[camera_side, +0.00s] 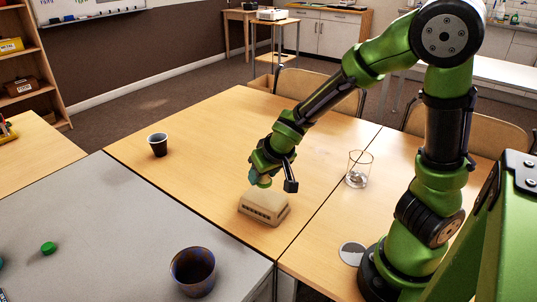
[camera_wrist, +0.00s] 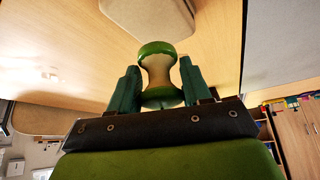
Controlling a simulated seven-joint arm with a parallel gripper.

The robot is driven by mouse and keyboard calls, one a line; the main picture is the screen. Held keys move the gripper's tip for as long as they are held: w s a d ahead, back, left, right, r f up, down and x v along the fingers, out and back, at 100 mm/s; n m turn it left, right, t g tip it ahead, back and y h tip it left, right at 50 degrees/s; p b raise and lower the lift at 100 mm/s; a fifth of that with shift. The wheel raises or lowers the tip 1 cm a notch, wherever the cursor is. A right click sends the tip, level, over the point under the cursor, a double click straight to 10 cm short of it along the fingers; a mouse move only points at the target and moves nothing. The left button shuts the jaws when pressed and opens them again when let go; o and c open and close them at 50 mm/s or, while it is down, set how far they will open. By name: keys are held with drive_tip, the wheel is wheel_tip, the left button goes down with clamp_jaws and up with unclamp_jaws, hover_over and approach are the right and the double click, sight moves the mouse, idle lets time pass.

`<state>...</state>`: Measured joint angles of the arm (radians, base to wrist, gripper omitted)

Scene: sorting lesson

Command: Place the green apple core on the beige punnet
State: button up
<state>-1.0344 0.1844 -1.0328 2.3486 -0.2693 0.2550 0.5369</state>
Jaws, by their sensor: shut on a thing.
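The green apple core (camera_wrist: 157,72) has green ends and a pale, narrow middle. It stands between the two teal fingers of my gripper (camera_wrist: 160,66) in the wrist view, and the fingers are shut on it. The beige punnet (camera_side: 264,206) is on the wooden table in the side view, with a flat, closed-looking top and slots along its side. My gripper (camera_side: 262,180) is just above the punnet's far left part in the side view. The punnet also shows at the top of the wrist view (camera_wrist: 152,14), apart from the core. The core cannot be made out in the side view.
A clear glass (camera_side: 358,170) with something pale inside stands right of the punnet. A dark mottled cup (camera_side: 193,272) and a green round thing (camera_side: 48,248) are on the grey table. The wood around the punnet is clear.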

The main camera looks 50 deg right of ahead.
sight(266, 181)
drive_tip(key=shift+f, duration=2.1)
drive_tip(key=shift+f, duration=0.2)
drive_tip(key=o, duration=1)
drive_tip(key=shift+o, duration=0.2)
drive_tip(key=shift+r, duration=0.15)
drive_tip(key=shift+s+a+r, duration=0.1)
drive_tip(key=shift+a+r, duration=0.05)
drive_tip(key=shift+r, duration=0.25)
drive_tip(key=shift+v, duration=1.6)
drive_tip(key=shift+s, duration=0.15)
